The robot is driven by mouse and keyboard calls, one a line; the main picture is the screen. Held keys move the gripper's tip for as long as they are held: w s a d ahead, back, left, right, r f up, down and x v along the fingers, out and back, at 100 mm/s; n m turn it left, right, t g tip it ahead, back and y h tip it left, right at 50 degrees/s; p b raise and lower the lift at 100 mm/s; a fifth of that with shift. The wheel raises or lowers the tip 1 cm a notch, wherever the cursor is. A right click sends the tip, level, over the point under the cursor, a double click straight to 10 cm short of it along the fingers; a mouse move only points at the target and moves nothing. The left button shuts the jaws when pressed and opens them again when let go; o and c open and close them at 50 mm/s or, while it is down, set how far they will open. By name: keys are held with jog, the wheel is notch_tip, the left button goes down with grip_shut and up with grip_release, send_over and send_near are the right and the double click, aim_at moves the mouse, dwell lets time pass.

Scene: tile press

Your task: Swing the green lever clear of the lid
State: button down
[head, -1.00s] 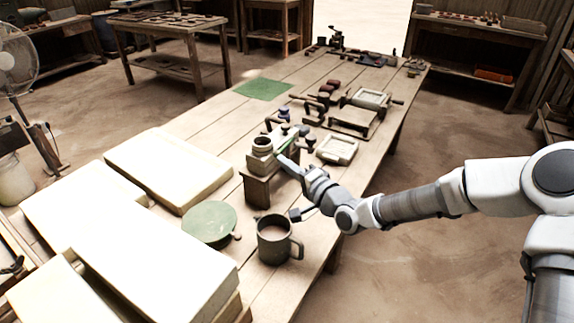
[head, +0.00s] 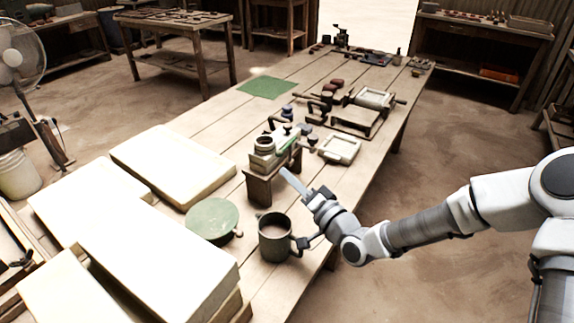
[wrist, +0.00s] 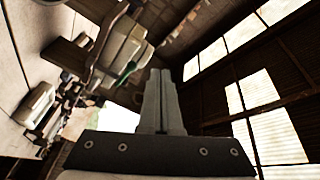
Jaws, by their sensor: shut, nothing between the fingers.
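The tile press (head: 262,163) is a small metal block with a round collar on top, standing on a wooden stand (head: 258,188) on the long bench. The green lever (head: 290,144) is a thin green bar at the right side of the press top; it also shows small in the wrist view (wrist: 125,72). I cannot make out a lid clearly, nor whether the lever lies over it. My gripper (head: 284,173) is shut and empty, in front of and right of the press, apart from the lever. Its closed fingers fill the middle of the wrist view (wrist: 160,75).
A dark mug (head: 274,240) stands close below my gripper. A green disc (head: 211,220) lies left of it, and large pale slabs (head: 160,255) fill the left front. Clamps and a white frame (head: 340,148) lie behind on the bench. Open floor lies right of the bench.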

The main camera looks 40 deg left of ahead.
jog(key=w+d+f+n+y, duration=0.2)
jog(key=w+d+n, duration=0.2)
jog(key=w+n, duration=0.15)
jog(key=n+g+p, duration=0.1)
jog(key=n+g, duration=0.3)
jog(key=n, duration=0.5)
send_near(280, 155)
jog(key=w+a, duration=0.1)
jog(key=a, duration=0.5)
jog(key=shift+a+r, duration=0.2)
jog(key=shift+r, duration=0.05)
jog(key=shift+w+m, duration=0.1)
jog(key=shift+m, duration=0.15)
jog(key=shift+s+a+r+b, duration=0.25)
jog(key=shift+a+b, duration=0.35)
jog(key=shift+b, duration=0.45)
jog(key=shift+r, duration=0.1)
